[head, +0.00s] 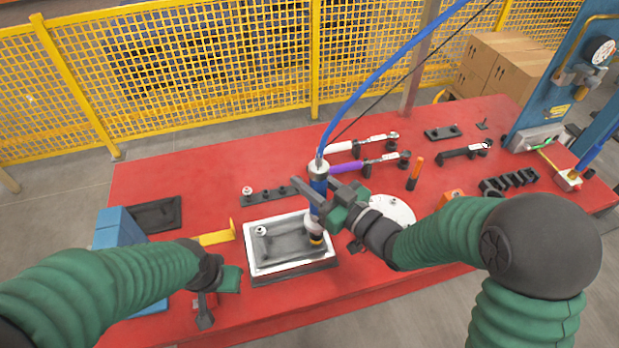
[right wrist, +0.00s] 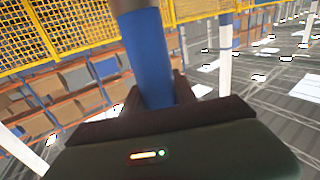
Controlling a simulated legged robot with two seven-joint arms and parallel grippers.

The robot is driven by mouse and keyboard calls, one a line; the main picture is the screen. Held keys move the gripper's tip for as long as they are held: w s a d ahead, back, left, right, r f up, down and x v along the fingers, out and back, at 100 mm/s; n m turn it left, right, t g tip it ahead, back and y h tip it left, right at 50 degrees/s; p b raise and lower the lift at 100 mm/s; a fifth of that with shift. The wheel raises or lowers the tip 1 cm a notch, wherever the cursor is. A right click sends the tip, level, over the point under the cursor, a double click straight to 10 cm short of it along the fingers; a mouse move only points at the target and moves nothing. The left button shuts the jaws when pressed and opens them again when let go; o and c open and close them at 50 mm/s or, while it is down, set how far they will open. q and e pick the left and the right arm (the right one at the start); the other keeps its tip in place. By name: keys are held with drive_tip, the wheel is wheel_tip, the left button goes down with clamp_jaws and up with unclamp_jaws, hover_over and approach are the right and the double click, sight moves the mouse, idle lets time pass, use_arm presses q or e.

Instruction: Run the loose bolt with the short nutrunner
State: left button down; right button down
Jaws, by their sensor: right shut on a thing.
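My right gripper (head: 318,205) is shut on the short blue nutrunner (head: 318,182), which stands about upright with a blue hose rising from its top. Its lower end (head: 316,238) is at the right part of a white-rimmed grey tray (head: 290,268). Whether it touches a bolt there is hidden. The nutrunner's blue body also fills the middle of the right wrist view (right wrist: 148,60). A pale bolt-like piece (head: 260,231) shows at the tray's left. My left gripper (head: 207,308) is low over the table's front left, apart from the tray; its jaw opening is unclear.
On the red table (head: 150,260), a white-handled tool (head: 340,147) and a purple-handled tool (head: 346,168) lie behind the nutrunner. A black rail (head: 265,196) is behind the tray. A blue box (head: 118,228) stands left, a white disc (head: 398,210) right. Yellow mesh fencing is behind.

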drive_tip(key=shift+f, duration=0.25)
drive_tip(key=shift+s+b, duration=0.1)
drive_tip(key=shift+b, duration=0.25)
drive_tip(key=shift+f+b, duration=0.75)
drive_tip(key=shift+f, duration=0.3)
idle(1.6)
wheel_tip(320, 180, up, 5)
drive_tip(key=p, duration=0.4)
drive_tip(key=shift+r, duration=0.15)
idle(0.5)
